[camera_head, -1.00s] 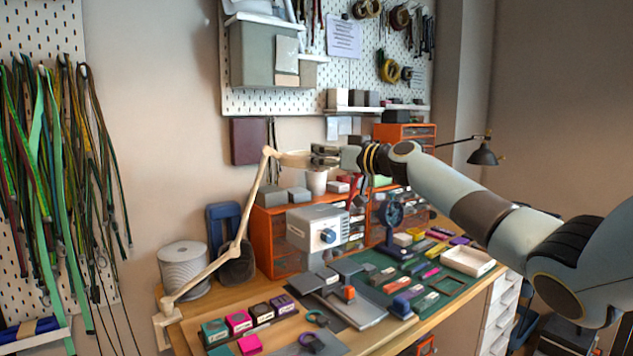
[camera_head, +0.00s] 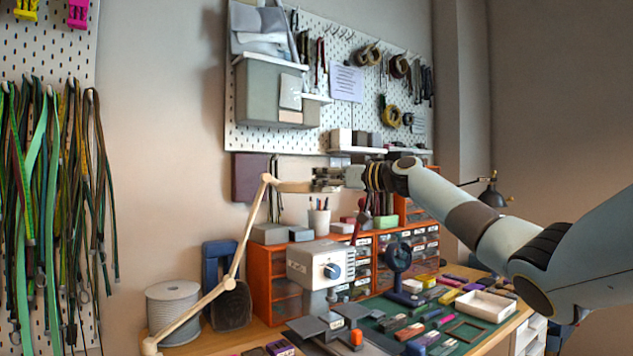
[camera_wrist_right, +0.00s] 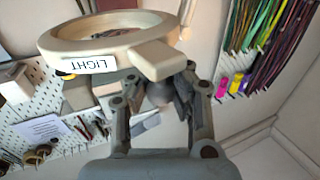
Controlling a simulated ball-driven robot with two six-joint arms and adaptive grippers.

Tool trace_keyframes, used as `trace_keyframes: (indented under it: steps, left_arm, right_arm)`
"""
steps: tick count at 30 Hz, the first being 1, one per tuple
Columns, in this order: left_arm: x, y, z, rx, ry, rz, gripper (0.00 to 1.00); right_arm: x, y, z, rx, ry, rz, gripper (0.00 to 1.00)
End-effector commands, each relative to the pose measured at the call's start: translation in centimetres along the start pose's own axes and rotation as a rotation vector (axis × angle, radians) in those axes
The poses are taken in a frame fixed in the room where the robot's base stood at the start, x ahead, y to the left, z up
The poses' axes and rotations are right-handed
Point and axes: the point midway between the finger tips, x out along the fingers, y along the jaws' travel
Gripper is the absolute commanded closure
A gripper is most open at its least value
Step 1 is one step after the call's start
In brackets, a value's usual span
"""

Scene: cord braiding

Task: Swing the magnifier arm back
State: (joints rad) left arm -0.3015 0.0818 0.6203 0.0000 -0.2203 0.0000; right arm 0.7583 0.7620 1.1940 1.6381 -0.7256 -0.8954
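The magnifier arm (camera_head: 240,262) is a cream jointed arm standing at the left of the bench. Its lower link slants up to the right, and its upper link rises to an elbow near the wall. From there its ring head (camera_head: 294,187) reaches right and looks nearly edge-on. The ring (camera_wrist_right: 65,42), with a LIGHT label and a square tab (camera_wrist_right: 158,60), fills the top of the right wrist view. The left gripper is out of view.
Orange drawer cabinets (camera_head: 284,295), a pen cup (camera_head: 319,221) and a grey box with a dial (camera_head: 318,265) stand below the ring. A white spool (camera_head: 173,310) stands left. Cords (camera_head: 55,190) hang on the left pegboard. A black lamp (camera_head: 492,195) is behind my right arm.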

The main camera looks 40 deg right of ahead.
Motion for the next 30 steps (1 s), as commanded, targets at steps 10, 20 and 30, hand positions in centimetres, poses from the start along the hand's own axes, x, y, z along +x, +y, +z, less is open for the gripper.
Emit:
trace_keyframes:
  steps: [10, 20, 30]
  left_arm:
    - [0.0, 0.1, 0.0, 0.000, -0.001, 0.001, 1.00]
    - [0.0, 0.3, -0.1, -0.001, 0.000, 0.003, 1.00]
    - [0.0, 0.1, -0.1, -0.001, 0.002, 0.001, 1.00]
  right_arm:
    - [-0.2, 0.5, -0.3, -0.004, 0.002, 0.012, 0.71]
    - [-0.1, 0.2, -0.2, -0.002, 0.001, 0.006, 0.53]
    - [-3.7, 0.4, 0.1, -0.008, -0.006, 0.009, 0.53]
